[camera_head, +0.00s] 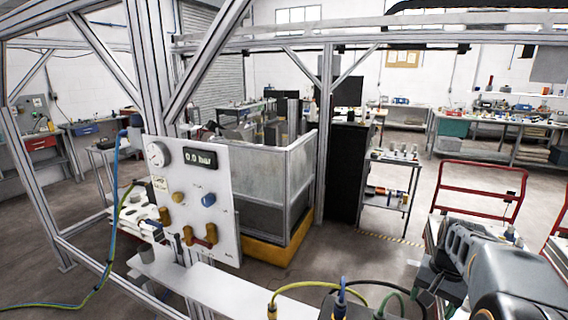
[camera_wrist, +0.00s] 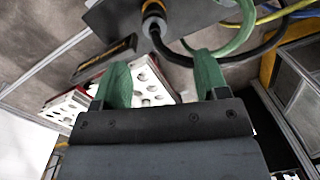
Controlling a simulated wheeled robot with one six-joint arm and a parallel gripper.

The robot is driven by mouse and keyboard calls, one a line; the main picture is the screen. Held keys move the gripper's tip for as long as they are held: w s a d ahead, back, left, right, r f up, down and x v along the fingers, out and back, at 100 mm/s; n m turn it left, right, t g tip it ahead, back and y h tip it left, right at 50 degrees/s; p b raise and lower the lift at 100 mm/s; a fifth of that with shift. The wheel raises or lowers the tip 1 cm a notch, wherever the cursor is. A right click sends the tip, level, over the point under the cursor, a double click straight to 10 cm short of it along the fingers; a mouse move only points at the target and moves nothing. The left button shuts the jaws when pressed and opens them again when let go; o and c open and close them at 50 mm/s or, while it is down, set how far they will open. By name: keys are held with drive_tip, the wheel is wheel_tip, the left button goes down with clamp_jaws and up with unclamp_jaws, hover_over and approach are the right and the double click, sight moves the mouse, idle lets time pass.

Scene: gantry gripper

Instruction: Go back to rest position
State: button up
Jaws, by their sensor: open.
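My gripper (camera_wrist: 161,75) shows in the wrist view with its two green fingers spread apart and nothing between them. Beyond the fingers is a white plate with round holes (camera_wrist: 146,90), which does not touch them as far as I can see. In the head view my arm comes in at the lower right. The gripper end there is small and dark, and its fingers are hard to make out.
A white panel (camera_head: 221,215) with gauge and 0.0 bar display stands left of centre on the aluminium frame. Cables (camera_head: 302,285) loop at the bottom centre, close to my arm; a green cable (camera_wrist: 243,35) runs near the fingers. A red-railed cart (camera_head: 480,190) stands right.

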drive_tip(key=s+a+r+n+t, duration=0.1)
drive_tip(key=s+a+n, duration=0.3)
drive_tip(key=a, duration=0.5)
drive_tip(key=s+a+r+n+t, duration=0.1)
drive_tip(key=s+a+n+t, duration=0.2)
drive_tip(key=a, duration=0.6)
drive_tip(key=shift+s+r+n+t+h, duration=0.2)
drive_tip(key=shift+s+n+t+h, duration=0.2)
drive_tip(key=shift+n, duration=0.3)
